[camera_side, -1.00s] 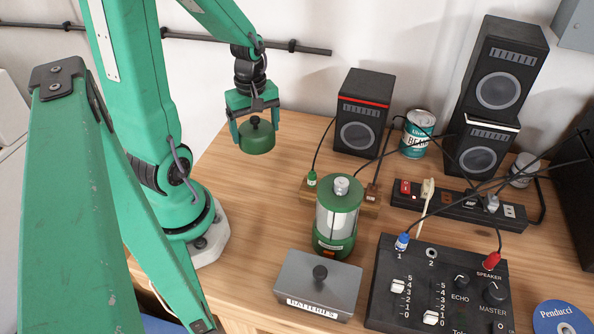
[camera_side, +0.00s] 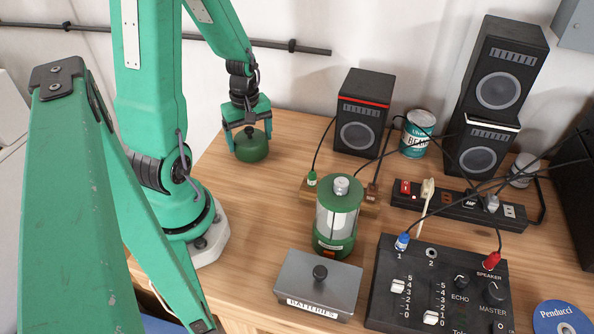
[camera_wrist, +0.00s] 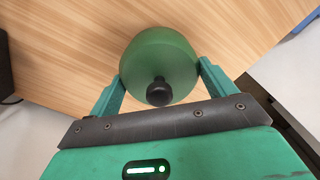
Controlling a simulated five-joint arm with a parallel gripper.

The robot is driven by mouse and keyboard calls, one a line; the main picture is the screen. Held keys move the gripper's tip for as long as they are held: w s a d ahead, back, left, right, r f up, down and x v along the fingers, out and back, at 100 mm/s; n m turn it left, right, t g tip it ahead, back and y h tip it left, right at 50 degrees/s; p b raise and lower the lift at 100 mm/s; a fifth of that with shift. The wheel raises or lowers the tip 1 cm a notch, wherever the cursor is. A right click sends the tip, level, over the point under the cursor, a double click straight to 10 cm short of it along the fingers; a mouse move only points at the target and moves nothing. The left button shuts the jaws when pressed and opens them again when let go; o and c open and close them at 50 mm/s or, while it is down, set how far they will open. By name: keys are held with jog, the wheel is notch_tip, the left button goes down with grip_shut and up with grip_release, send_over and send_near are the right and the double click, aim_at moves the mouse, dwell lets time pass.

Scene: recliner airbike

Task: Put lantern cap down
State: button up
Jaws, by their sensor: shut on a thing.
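The lantern cap (camera_side: 251,149) is a round green cap with a dark knob on top. My gripper (camera_side: 248,134) is shut on it, upright, close to the wooden table at the back left; I cannot tell whether its underside touches the wood. In the wrist view the cap (camera_wrist: 160,62) sits between the two green fingers of my gripper (camera_wrist: 161,82), knob toward the camera. The green lantern (camera_side: 338,217) stands upright on the table, with clear sides and a silvery knob on top.
A grey batteries box (camera_side: 318,283) stands in front of the lantern. A small speaker (camera_side: 363,113), a can (camera_side: 417,134), a power strip (camera_side: 455,203) and a mixer (camera_side: 440,290) with cables fill the right. The wooden table (camera_side: 262,205) is clear between cap and lantern.

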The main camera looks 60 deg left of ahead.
aim_at(248, 128)
jog(key=shift+f, duration=0.45)
jog(key=shift+f, duration=0.15)
jog(key=o, duration=0.9)
jog(key=shift+r, duration=6.2)
jog(key=d+r+m+t, duration=0.2)
jog(key=d+r+m, duration=0.1)
jog(key=d+m, duration=0.3)
jog(key=d+r+m+t, duration=0.1)
jog(key=d+r+m, duration=0.3)
jog(key=d+m, duration=0.2)
jog(key=d+r+m+t, duration=0.2)
jog(key=d+r+m, duration=0.1)
jog(key=d+m, duration=0.3)
jog(key=shift+w+r+t, duration=0.25)
jog(key=shift+r+t, duration=0.05)
